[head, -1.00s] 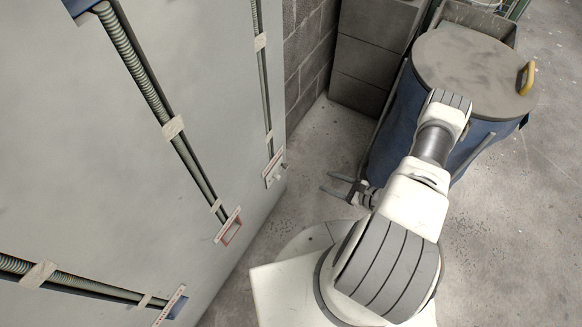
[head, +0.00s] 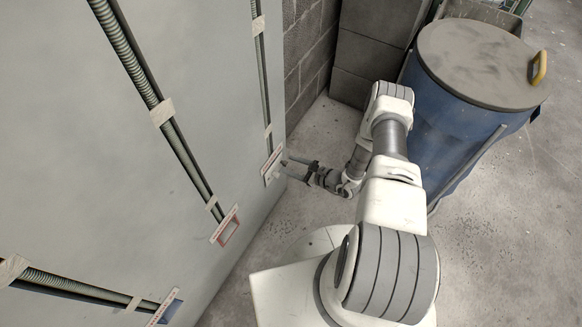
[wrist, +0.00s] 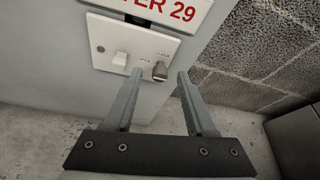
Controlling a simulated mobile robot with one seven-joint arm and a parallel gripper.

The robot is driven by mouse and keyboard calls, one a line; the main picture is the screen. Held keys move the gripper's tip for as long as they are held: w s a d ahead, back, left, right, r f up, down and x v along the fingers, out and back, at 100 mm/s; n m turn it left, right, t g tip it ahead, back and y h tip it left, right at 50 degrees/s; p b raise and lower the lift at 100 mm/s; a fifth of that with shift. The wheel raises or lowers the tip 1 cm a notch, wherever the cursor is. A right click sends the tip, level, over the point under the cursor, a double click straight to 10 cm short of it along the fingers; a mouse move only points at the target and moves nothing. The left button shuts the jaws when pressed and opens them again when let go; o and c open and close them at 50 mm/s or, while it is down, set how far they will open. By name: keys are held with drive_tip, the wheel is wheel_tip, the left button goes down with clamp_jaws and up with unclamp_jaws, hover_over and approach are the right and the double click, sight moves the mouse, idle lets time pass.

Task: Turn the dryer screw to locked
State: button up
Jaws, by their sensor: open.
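In the wrist view a white plate (wrist: 104,46) is fixed to the grey cabinet wall under a sign with red lettering ending in "TER 29". The plate carries a pale switch-like piece (wrist: 121,60) and, to its right, a small metallic screw or knob (wrist: 160,70), with small labels that seem to read OPEN and LOCK beside it. I cannot tell which way the screw is turned. My gripper (wrist: 158,82) is open and empty, its fingertips either side of the screw in the picture, apparently short of it. In the head view my gripper (head: 284,169) points at the plate (head: 268,177).
The grey cabinet wall (head: 190,60) carries several ribbed conduits and other labelled fittings. A block wall (head: 305,60) stands behind. A blue drum (head: 440,110) with a grey lid stands to the right, close to my arm. The concrete floor between is clear.

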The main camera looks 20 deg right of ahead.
drive_tip(key=shift+w+a+f, duration=0.1)
drive_tip(key=shift+w+a, duration=0.05)
drive_tip(key=shift+w, duration=0.1)
clamp_jaws()
idle(0.5)
drive_tip(key=shift+w+d+f+m+g+y, duration=0.2)
drive_tip(key=shift+m+g+y, duration=0.7)
drive_tip(key=shift+m, duration=1.25)
drive_tip(key=shift+w+d+f+m+g+y, duration=0.15)
drive_tip(key=shift+m+g+y, duration=0.2)
drive_tip(key=shift+m+y, duration=1.45)
drive_tip(key=shift+w+d+f+m+g+y, duration=0.15)
drive_tip(key=shift+m+g+y, duration=0.55)
drive_tip(key=shift+m, duration=1.85)
